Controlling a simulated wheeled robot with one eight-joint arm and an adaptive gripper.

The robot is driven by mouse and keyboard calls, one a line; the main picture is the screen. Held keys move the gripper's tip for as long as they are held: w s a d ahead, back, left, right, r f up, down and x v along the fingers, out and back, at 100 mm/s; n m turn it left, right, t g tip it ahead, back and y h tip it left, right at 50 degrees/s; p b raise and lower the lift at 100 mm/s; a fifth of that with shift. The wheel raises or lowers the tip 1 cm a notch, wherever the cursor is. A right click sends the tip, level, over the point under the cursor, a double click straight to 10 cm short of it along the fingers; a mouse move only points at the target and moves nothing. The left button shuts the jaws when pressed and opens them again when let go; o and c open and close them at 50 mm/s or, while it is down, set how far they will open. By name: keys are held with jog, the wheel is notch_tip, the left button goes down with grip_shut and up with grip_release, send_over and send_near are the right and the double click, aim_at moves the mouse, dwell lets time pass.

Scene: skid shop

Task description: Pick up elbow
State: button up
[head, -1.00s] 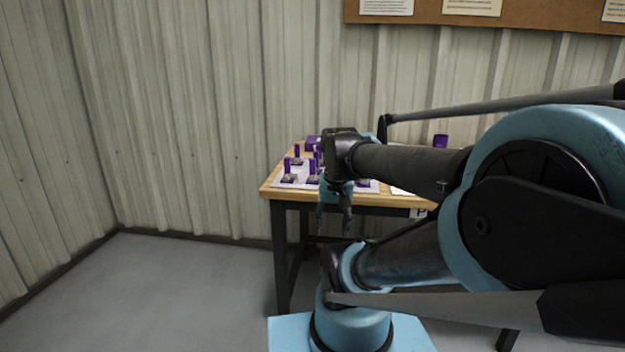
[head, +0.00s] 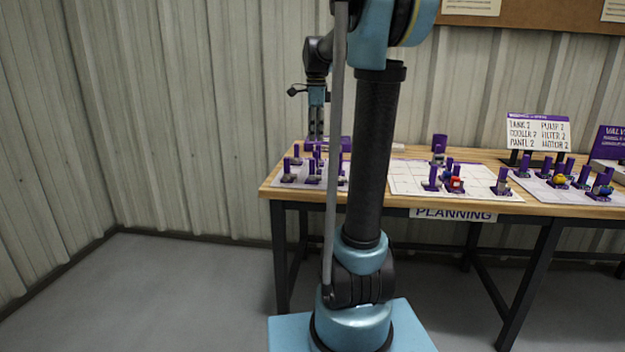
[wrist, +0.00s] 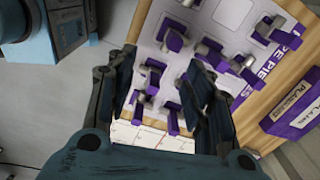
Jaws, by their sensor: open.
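Several small grey pipe pieces with purple upright tabs stand on a white mat (head: 279,182) at the left end of the table. In the wrist view the grey pieces (wrist: 141,97) lie across the mat (wrist: 230,12), whose edge lettering partly reads "PIPE PIECES". I cannot tell which piece is the elbow; they are small and some are hidden behind my fingers. My gripper (head: 316,137) is upright above the mat, fingers pointing down. In the wrist view my gripper (wrist: 160,72) is open and empty, with pieces visible between and beyond its fingers.
The wooden table (head: 480,208) also carries a gridded white sheet (head: 408,177) with a few pieces, a right-hand mat (head: 535,182) with more pieces, and a lettered board (head: 538,132). A purple box (wrist: 291,117) sits near the table edge. The corrugated wall is close behind.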

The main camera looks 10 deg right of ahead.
aim_at(313, 171)
jog(key=w+m, duration=0.2)
jog(key=w, duration=0.2)
notch_tip(313, 171, down, 16)
jog(key=shift+s+a+f, duration=0.1)
jog(key=shift+f, duration=0.15)
jog(key=c, duration=0.8)
